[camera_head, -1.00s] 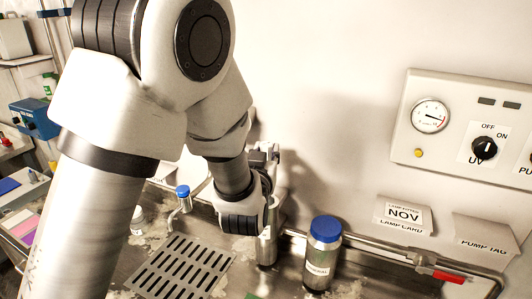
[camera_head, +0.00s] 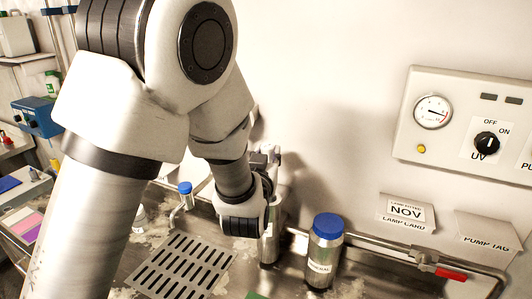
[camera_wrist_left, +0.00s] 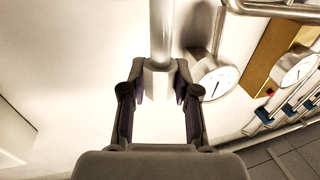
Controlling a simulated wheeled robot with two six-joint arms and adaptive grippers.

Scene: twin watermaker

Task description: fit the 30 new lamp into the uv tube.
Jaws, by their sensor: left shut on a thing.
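My left gripper (camera_head: 264,157) stands at the back wall, above an upright steel tube (camera_head: 268,246), probably the uv tube. My own wrist hides much of the place where they meet. In the left wrist view, the fingers (camera_wrist_left: 158,88) are shut on a pale block (camera_wrist_left: 157,84), which looks like the new lamp's end. A steel cylinder (camera_wrist_left: 162,30) runs on beyond the block, in line with it. I cannot tell how far the lamp is inside. The number 30 is not readable. My right gripper is not in view.
A blue-capped steel bottle (camera_head: 324,255) stands right of the tube. A slotted drain plate (camera_head: 182,266) lies in front. A pipe with a red-handled valve (camera_head: 451,273) runs along the wall to the right, below the NOV card (camera_head: 406,211) and the UV switch panel (camera_head: 450,152).

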